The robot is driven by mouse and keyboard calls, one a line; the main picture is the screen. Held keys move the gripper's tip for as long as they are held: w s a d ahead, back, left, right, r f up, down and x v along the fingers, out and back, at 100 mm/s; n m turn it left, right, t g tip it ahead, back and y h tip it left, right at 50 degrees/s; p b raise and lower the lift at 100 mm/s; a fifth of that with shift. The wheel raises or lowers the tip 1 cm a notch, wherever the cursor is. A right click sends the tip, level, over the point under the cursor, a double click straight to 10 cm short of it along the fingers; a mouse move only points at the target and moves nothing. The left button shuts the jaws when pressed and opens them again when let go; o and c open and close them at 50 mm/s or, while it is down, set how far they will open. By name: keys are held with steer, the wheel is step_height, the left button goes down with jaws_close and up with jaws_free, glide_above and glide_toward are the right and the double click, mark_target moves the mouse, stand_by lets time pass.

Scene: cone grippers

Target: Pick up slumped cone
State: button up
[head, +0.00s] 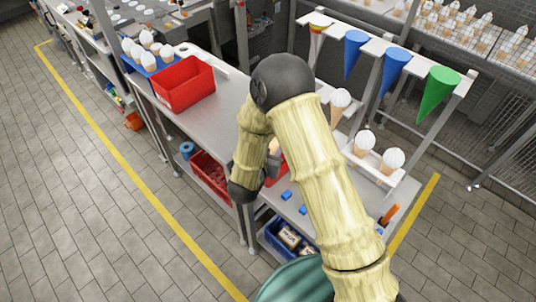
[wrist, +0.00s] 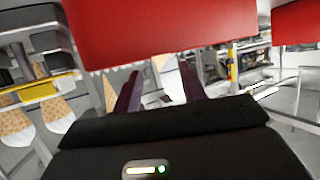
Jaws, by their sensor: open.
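My gripper (wrist: 160,68) is open in the wrist view, its two dark fingers apart with nothing clearly held. In the head view my own arm hides the fingers above the counter. White-topped waffle cones stand in a rack at the right: one cone (head: 340,100) at the back, and two more, a left cone (head: 364,142) and a right cone (head: 391,160). I cannot tell which cone is the slumped one. Beyond the fingers in the wrist view, waffle-patterned shapes (wrist: 110,92) show below a red surface. Contact is not visible.
A red bin (head: 184,84) stands on the steel counter (head: 215,125), near a blue holder (head: 146,62) of cones. Blue and green cone shapes hang from a rail (head: 400,50). Blue blocks (head: 287,195) lie near my arm. The tiled floor at left is clear.

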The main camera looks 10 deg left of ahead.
steer(key=shift+p+x, duration=1.1)
steer(key=shift+x, duration=1.55)
steer(key=shift+a+f, duration=0.1)
steer(key=shift+a, duration=0.1)
steer(key=c, duration=0.5)
